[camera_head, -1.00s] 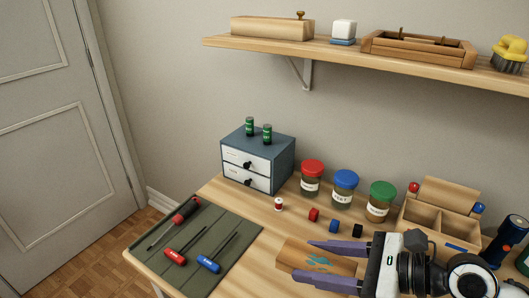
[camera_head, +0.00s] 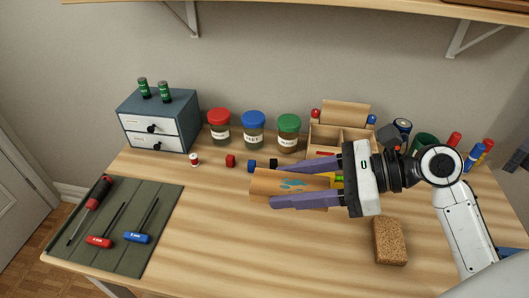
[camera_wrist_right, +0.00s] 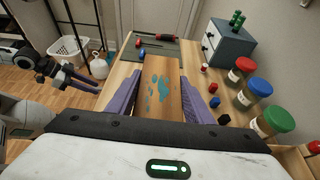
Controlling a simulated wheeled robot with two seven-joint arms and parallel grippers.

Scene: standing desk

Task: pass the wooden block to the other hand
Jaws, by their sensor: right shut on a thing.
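The wooden block (camera_head: 262,186), light brown with blue-green paint marks, is between the purple fingers of my right gripper (camera_head: 274,184). That gripper is shut on it, at the middle of the desk. In the right wrist view the block (camera_wrist_right: 160,88) lies lengthwise between the two fingers and points away from the palm. My left gripper (camera_wrist_right: 78,77) shows only in the right wrist view, at the left, apart from the block. Its purple fingers are spread and empty. It is outside the head view.
Small cubes and jars, including a green-lidded jar (camera_head: 289,128), stand behind the block. A drawer box (camera_head: 160,118) is at the back left. A mat (camera_head: 122,262) with screwdrivers lies left. A brown sponge (camera_head: 390,242) lies right. The desk front is clear.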

